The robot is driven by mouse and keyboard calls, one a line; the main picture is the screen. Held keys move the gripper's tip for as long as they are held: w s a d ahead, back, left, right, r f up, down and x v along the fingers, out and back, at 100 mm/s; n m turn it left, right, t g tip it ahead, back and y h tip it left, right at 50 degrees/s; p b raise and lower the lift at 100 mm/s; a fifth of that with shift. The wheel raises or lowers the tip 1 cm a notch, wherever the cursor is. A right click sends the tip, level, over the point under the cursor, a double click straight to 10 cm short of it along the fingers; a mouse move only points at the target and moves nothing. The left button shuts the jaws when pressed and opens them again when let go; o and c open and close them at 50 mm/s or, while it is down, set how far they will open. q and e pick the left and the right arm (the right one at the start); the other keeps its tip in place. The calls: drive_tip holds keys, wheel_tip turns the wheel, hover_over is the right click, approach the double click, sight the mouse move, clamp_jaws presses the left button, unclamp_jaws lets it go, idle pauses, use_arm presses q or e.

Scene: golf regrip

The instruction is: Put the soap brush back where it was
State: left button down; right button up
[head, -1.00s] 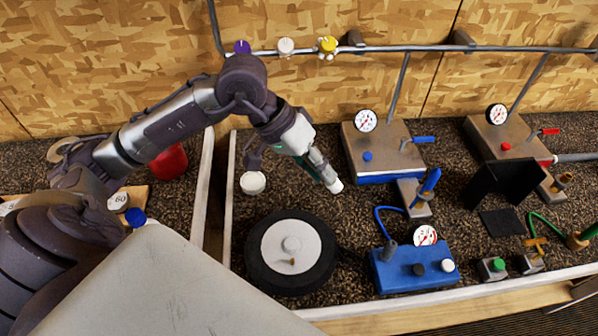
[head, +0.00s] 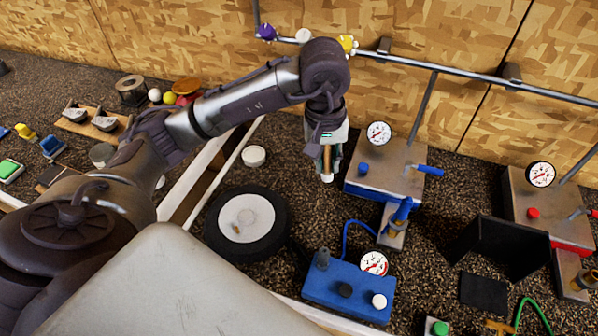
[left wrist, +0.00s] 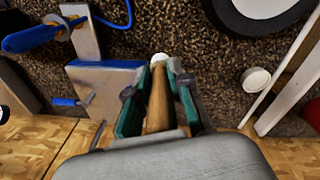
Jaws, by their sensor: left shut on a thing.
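My left gripper (head: 327,166) hangs pointing down over the dark speckled bench, just left of the steel-topped, blue-based device. It is shut on the soap brush (head: 327,160), whose tan wooden handle shows between the fingers with a white end (head: 327,178) below. In the left wrist view, the green-and-black fingers (left wrist: 156,80) flank the brush handle (left wrist: 158,100), and its white end shows beyond them. A small white round cup (head: 254,156) stands on the bench left of the gripper, apart from it; it also shows in the left wrist view (left wrist: 258,80). My right gripper is out of view.
A black-rimmed wheel-like disc (head: 246,222) lies below the cup. The steel-topped device (head: 385,165) is close on the right. A blue gauge box (head: 350,290) stands nearer. White divider rails (head: 215,170) run left. Dark bench shows between cup and gripper.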

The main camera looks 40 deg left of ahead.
use_arm(q)
drive_tip(key=shift+w+a+n+g, duration=0.3)
drive_tip(key=shift+w+a+n, duration=0.1)
drive_tip(key=shift+n, duration=0.2)
drive_tip(key=shift+n+g, duration=0.3)
drive_tip(key=w+a+f+p, duration=0.1)
drive_tip(key=a+f+p, duration=0.1)
drive_tip(key=a+f, duration=0.1)
drive_tip(key=w+a+f+p, duration=0.2)
drive_tip(key=a+f, duration=0.1)
drive_tip(key=a, duration=0.1)
drive_tip(key=w+a+f+p, duration=0.2)
drive_tip(key=a+f, duration=0.1)
drive_tip(key=a, duration=0.1)
drive_tip(key=shift+f, duration=0.4)
drive_tip(key=shift+f+y, duration=0.3)
drive_tip(key=shift+f, duration=0.05)
drive_tip(key=shift+w+f, duration=0.1)
drive_tip(key=shift+f, duration=0.2)
drive_tip(key=c, duration=1.1)
unclamp_jaws()
drive_tip(key=shift+o, duration=0.2)
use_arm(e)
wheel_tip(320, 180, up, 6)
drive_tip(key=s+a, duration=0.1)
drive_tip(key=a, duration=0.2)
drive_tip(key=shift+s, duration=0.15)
